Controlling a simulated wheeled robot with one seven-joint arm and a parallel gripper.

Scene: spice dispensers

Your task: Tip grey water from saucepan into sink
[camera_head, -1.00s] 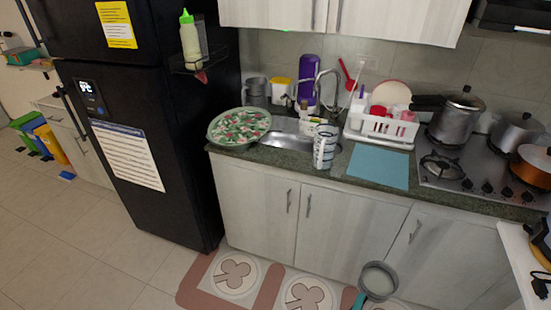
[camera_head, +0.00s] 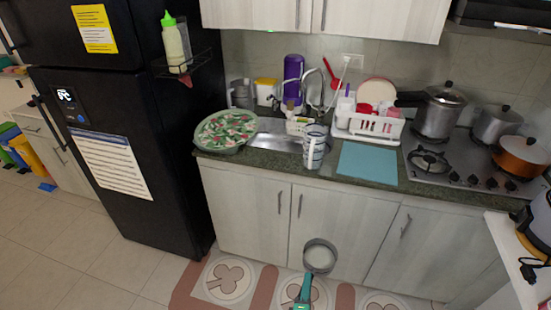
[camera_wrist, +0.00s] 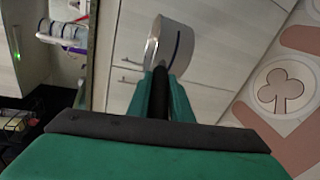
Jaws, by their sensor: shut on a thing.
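The saucepan (camera_head: 320,257) is a small grey pan with its open top facing up in the head view. It hangs in front of the lower cabinet doors, below counter height. My teal gripper (camera_head: 304,288) is shut on its handle. In the wrist view, the dark handle (camera_wrist: 159,92) lies between the teal fingers and the metal saucepan (camera_wrist: 172,48) is beyond them. The inside looks pale grey; I cannot make out the water level. The metal sink (camera_head: 275,141) is in the counter above, partly hidden by a bowl and a patterned cup.
A wide patterned bowl (camera_head: 226,130) overlaps the sink's left side. A patterned cup (camera_head: 314,146) stands at its front right, and the faucet (camera_head: 312,82) rises behind. A dish rack (camera_head: 368,125), blue mat (camera_head: 367,165) and stove (camera_head: 455,165) are to the right. The fridge (camera_head: 130,150) is left.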

